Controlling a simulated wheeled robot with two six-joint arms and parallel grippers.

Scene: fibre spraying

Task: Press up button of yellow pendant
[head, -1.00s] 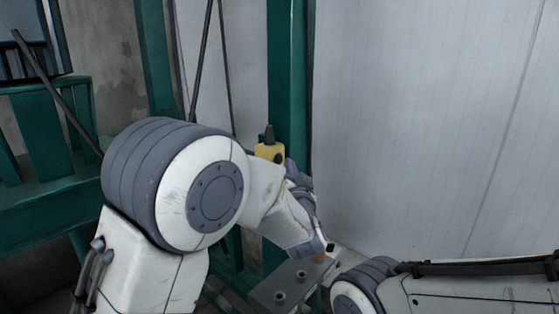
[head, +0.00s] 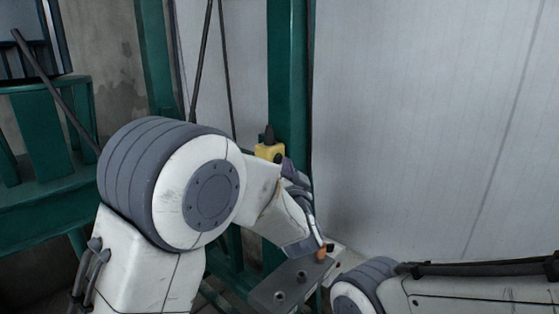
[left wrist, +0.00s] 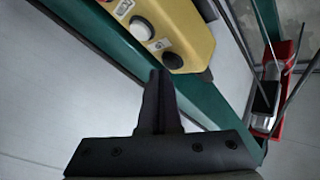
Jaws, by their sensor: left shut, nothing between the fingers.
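The yellow pendant (head: 268,152) hangs in front of a green post in the head view, its lower part hidden by my left arm. In the left wrist view the yellow pendant (left wrist: 185,22) fills the top middle. Its face shows a white round button (left wrist: 141,28) and a dark round button (left wrist: 172,61), with small labels beside them. I cannot read which is up. My left gripper (left wrist: 160,76) is shut and empty, its tips just below the dark button in the picture. I cannot tell whether they touch. My right gripper is out of view.
A green post (head: 287,70) stands behind the pendant, beside a pale wall (head: 430,110). A green frame (head: 45,140) stands at left. A grey metal plate (head: 290,285) lies below my left wrist. A red holder (left wrist: 270,112) is at right in the left wrist view.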

